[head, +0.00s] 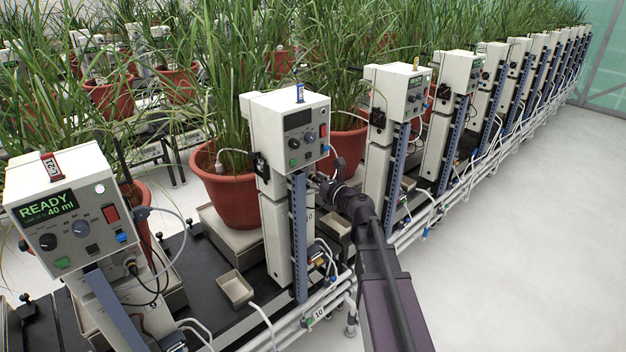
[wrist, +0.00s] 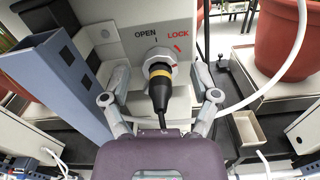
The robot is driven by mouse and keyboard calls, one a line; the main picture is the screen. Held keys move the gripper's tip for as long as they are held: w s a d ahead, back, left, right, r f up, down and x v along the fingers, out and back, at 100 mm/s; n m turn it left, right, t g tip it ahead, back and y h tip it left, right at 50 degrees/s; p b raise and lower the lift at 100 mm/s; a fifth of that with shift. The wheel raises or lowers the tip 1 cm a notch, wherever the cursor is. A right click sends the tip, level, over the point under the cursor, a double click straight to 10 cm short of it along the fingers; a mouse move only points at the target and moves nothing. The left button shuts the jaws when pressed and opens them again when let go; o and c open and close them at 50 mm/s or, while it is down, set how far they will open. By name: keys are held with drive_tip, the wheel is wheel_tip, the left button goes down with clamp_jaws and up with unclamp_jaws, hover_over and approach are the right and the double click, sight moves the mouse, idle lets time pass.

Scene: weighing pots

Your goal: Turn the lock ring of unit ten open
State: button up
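Unit ten (head: 286,125) is the cream box on a post in the middle of the head view, with "10" on its post and on the pipe tag below. Its small screen is dark. In the wrist view its pale lock ring (wrist: 151,57) surrounds a black plug with a yellow band (wrist: 159,72). "OPEN" and "LOCK" are printed above, and a red mark on the ring's upper right points toward LOCK. My gripper (wrist: 160,98) is open, one finger each side of the plug and cable, apart from the ring. In the head view my gripper (head: 322,181) is beside the post, its fingertips partly hidden.
A blue-grey slotted rail (wrist: 62,75) stands close left of my gripper in the wrist view. A potted plant (head: 232,192) and a small tray (head: 235,288) are beside the unit. White pipes (head: 335,300) run along the front. The floor at right (head: 510,250) is clear.

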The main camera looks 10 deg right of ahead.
clamp_jaws()
drive_tip(key=shift+n, duration=0.8)
drive_tip(key=shift+o, duration=0.8)
unclamp_jaws()
drive_tip(key=shift+s+d, duration=0.1)
drive_tip(key=v, duration=1.1)
drive_tip(key=shift+s+d, duration=0.15)
drive_tip(key=shift+s, duration=0.2)
